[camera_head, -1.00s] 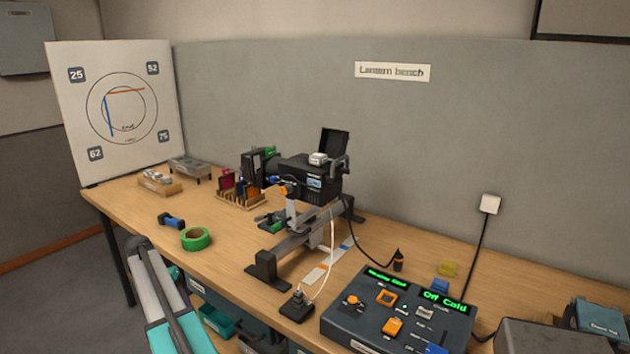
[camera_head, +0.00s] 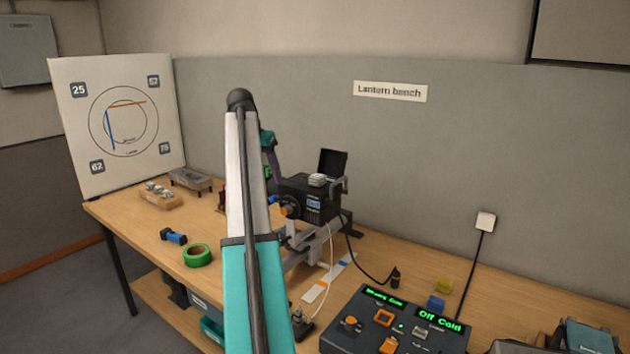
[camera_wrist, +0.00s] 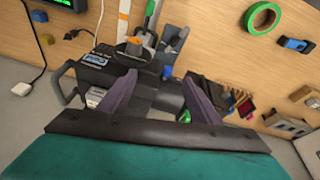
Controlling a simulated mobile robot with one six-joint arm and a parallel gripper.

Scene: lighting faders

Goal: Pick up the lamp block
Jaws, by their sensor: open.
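A pale block (camera_head: 317,180), which looks like the lamp block, sits on top of the black lantern housing (camera_head: 308,205), by its raised lid. In the wrist view, a pale block (camera_wrist: 95,96) shows beside the housing, partly hidden by my left finger. I cannot tell for certain which piece is the lamp block; a wooden holder (camera_head: 160,197) at the bench's left also carries pale pieces. My gripper (camera_wrist: 158,78) is open and empty, with the lantern between and beyond its fingers. In the head view, my arm partly hides the gripper, left of the housing.
A control box (camera_head: 395,325) with green displays stands front right. Cables run from the lantern. Green tape (camera_head: 197,255) and a blue tool (camera_head: 173,236) lie at the left. A slide rack with coloured pieces (camera_wrist: 240,103) stands beside the lantern.

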